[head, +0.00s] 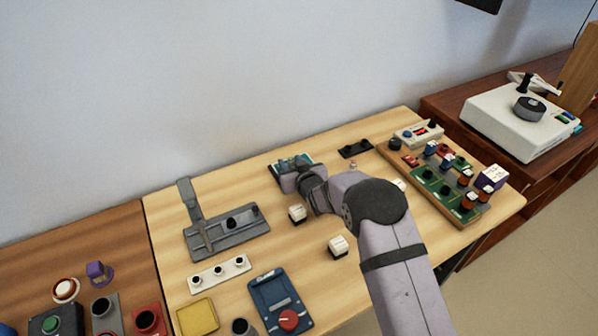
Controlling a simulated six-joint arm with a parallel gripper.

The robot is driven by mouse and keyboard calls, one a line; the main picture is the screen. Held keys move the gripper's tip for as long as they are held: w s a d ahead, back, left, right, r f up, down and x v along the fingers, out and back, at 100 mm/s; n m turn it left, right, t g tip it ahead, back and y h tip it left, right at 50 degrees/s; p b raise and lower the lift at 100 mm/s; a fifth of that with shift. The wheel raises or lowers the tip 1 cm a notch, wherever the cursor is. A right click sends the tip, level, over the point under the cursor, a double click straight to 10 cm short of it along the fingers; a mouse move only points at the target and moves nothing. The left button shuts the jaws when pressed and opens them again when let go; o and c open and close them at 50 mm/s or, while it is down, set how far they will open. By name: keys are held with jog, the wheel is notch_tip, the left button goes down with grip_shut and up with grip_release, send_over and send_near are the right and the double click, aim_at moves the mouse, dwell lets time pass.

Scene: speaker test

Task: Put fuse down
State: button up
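My gripper (290,174) is at the back middle of the light wooden table, over or beside a dark teal device (277,180). My wrist and the gripper cover part of that device. I cannot tell whether the gripper touches it, or whether the fingers are open or shut. I cannot make out a fuse for certain; it may be hidden by the gripper. A small red and pale piece (353,164) stands to the right, behind my arm, too small to identify.
Two white blocks (297,213) (338,246) stand left of my arm. A grey lever fixture (228,235) and a blue box with a red knob (279,301) are farther left. A wooden board with several knobs (432,178) lies right. A white turntable-like device (517,121) stands beyond.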

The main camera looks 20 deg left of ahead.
jog(key=b+v, duration=0.1)
jog(key=v, duration=1)
jog(key=shift+s+d, duration=0.3)
